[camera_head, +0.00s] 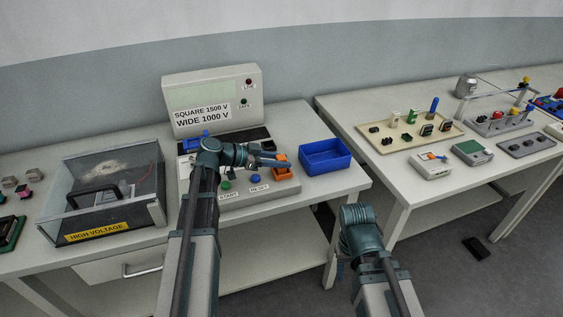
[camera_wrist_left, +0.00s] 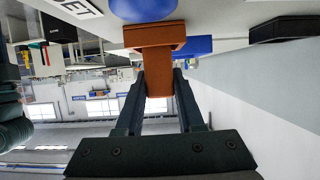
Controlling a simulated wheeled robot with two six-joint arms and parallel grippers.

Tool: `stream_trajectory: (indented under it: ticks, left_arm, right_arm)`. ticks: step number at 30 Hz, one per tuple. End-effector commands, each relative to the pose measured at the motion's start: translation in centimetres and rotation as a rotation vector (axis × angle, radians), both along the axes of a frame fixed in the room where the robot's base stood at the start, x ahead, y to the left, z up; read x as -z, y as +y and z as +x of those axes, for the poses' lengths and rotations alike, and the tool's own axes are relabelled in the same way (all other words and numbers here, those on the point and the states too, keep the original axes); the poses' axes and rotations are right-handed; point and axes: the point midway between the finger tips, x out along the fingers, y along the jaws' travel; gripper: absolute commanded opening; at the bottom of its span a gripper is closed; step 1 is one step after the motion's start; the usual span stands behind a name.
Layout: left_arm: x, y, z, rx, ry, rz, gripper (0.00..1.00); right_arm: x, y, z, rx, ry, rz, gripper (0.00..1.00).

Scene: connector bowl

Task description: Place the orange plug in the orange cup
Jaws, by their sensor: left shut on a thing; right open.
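My left gripper (camera_head: 270,159) is shut on the orange plug (camera_head: 281,157), at the right end of the console. The orange cup (camera_head: 284,174) is directly below the plug in the head view. I cannot tell how far the plug is inside the cup. My right gripper (camera_head: 343,262) is open and low in front of the table gap, its fingers mostly hidden by its wrist.
A blue tray (camera_head: 326,158) stands just right of the cup. A blue button (camera_head: 255,178) and a green button (camera_head: 226,185) are on the console's front. A clear high-voltage box (camera_head: 105,190) stands at the left. A second table holds several connectors.

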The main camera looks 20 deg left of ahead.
Motion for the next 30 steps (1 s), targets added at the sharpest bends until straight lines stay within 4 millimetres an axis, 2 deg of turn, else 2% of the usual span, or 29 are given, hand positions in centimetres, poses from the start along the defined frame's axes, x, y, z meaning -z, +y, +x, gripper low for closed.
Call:
stream_trajectory:
  ticks: [2, 3, 7, 8, 19, 30]
  left_arm:
    - [0.4, 0.0, 0.0, 0.000, 0.000, 0.000, 0.00]
    - [0.3, 0.0, 0.0, 0.000, 0.000, 0.000, 0.40]
    - [0.3, 0.0, 0.0, 0.000, 0.000, 0.000, 0.64]
    - [0.3, 0.0, 0.0, 0.000, 0.000, 0.000, 0.67]
    - [-0.4, 0.0, 0.0, 0.000, 0.000, 0.000, 0.67]
    - [-3.2, 5.6, -3.8, -0.005, 0.001, -0.001, 0.67]
  right_arm:
    - [0.4, 0.0, 0.0, 0.000, 0.000, 0.000, 0.50]
    - [0.3, 0.0, 0.0, 0.000, 0.000, 0.000, 0.50]
    - [0.3, 0.0, 0.0, 0.000, 0.000, 0.000, 0.50]
    - [0.3, 0.0, 0.0, 0.000, 0.000, 0.000, 0.50]
    - [-0.4, 0.0, 0.0, 0.000, 0.000, 0.000, 0.50]
    - [-3.2, 0.0, 0.0, 0.000, 0.000, 0.000, 0.50]
